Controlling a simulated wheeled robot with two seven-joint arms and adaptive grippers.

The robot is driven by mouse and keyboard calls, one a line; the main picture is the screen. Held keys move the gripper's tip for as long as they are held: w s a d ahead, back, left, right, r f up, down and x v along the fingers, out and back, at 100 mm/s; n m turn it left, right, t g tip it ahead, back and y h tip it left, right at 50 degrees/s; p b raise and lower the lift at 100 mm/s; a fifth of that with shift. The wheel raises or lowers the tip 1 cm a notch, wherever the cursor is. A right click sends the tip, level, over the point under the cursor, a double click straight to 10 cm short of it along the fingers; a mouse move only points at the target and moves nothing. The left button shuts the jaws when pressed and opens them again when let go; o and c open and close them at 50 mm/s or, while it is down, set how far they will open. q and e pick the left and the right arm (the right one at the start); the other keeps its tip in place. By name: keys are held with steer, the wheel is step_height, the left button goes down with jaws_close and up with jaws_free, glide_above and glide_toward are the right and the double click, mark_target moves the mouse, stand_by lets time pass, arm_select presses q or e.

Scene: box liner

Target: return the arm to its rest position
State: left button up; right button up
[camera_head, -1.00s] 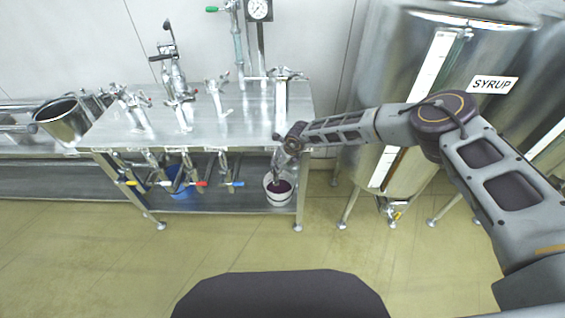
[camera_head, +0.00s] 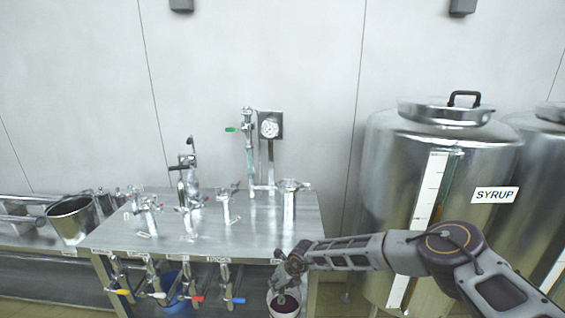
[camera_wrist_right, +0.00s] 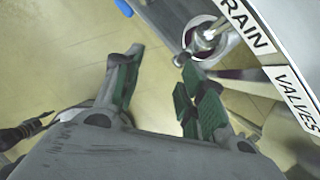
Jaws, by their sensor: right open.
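My right arm reaches in from the right in the head view. Its gripper (camera_head: 289,270) is at the front right corner of the steel table (camera_head: 150,240), above a white bucket (camera_head: 284,303) with dark red contents. In the right wrist view the right gripper (camera_wrist_right: 158,90) is open, its green-padded fingers apart with only floor between them. A metal spout (camera_wrist_right: 205,40) over the bucket (camera_wrist_right: 207,22) is just beyond the fingers. My left gripper is not in view.
A large steel tank (camera_head: 390,165) labelled SYRUP stands right of the table, close to my forearm. Drain valves with coloured handles (camera_head: 197,298) line the table's front edge. A steel pot (camera_head: 72,222) stands at the left. A pressure gauge (camera_head: 269,127) rises behind the table.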

steer(key=s+a+f+m+y, duration=0.2)
steer(key=s+a+m+y, duration=0.15)
steer(key=a, duration=0.45)
steer(key=s+a+f+m+y, duration=0.1)
steer(key=s+a+m+y, duration=0.1)
steer(key=a+m+y, duration=0.4)
steer(key=s+d+f+m+t+h, duration=0.25)
steer(key=s+d+f+m, duration=0.35)
steer(key=f, duration=0.4)
steer(key=s+d+f+m+t+h, duration=0.1)
steer(key=s+d+f+m+h, duration=0.25)
steer(key=d+f+m, duration=0.55)
steer(key=s+d+f+m+t+h, duration=0.1)
steer(key=s+d+f+m+h, duration=0.25)
steer(key=d+f+m, duration=0.55)
steer(key=s+d+f+m+g+h, duration=0.1)
steer(key=s+d+f, duration=0.4)
steer(key=s, duration=0.9)
steer(key=s+d+f+m+g+h, duration=0.1)
steer(key=s+d+f+m+g, duration=0.2)
steer(key=s, duration=1.1)
steer(key=s+d+f+m+g+h, duration=0.1)
steer(key=s+d+f+m+g, duration=0.1)
steer(key=s+d+f, duration=0.7)
steer(key=s+f+g, duration=0.1)
steer(key=s, duration=0.4)
steer(key=shift+s+h, duration=0.15)
steer(key=shift+h, duration=0.25)
